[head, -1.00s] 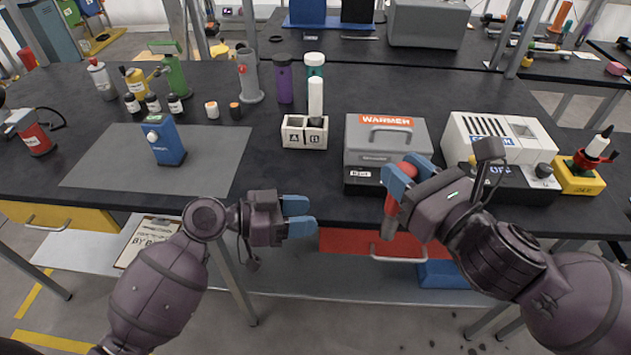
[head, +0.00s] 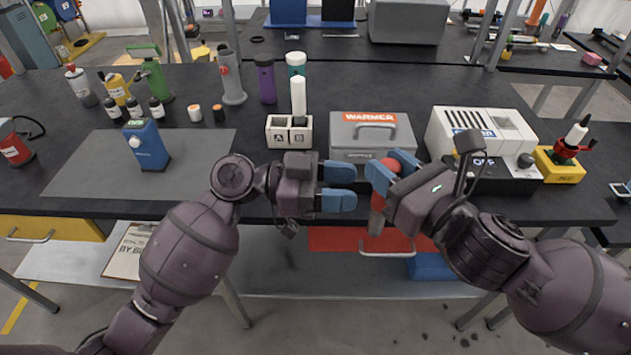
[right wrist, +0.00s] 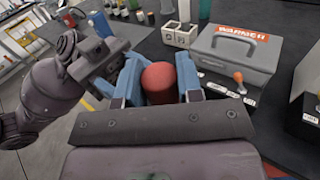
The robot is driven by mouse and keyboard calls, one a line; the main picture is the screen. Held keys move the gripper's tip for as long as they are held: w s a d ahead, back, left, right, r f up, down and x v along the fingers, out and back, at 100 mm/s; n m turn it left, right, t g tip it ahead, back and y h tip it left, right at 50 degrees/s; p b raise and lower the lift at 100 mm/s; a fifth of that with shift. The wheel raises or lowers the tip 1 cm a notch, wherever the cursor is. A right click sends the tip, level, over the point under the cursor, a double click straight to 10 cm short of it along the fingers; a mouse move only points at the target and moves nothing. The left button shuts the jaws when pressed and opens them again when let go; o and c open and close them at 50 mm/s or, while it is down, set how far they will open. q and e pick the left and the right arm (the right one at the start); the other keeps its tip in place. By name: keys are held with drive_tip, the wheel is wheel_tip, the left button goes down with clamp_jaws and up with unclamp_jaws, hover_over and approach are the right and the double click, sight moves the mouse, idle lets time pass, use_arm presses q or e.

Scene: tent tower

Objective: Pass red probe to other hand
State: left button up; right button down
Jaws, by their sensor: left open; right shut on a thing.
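The red probe (head: 377,212) is held upright by my right gripper (head: 382,175), in front of the table edge in the head view. Its red rounded top (right wrist: 159,82) shows between the blue fingers of my right gripper (right wrist: 160,84) in the right wrist view. My left gripper (head: 343,187) is open and empty, its blue fingertips pointing right at the probe from the left, with a small gap in the head view. In the right wrist view the left gripper (right wrist: 128,75) shows close beside the probe's left side. The probe's lower end hangs free.
Behind the grippers stand a grey warmer box (head: 400,133) and a white two-slot rack (head: 275,133). A white cooler unit (head: 470,131) is to the right. A blue device (head: 150,150) sits on a grey mat (head: 75,180) at left. The table edge runs behind the grippers.

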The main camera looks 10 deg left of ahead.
sight(381, 202)
use_arm(q)
drive_tip(key=shift+d, duration=2.9)
drive_tip(key=shift+c, duration=0.3)
drive_tip(key=c, duration=0.7)
use_arm(e)
drive_tip(key=c, duration=0.7)
unclamp_jaws()
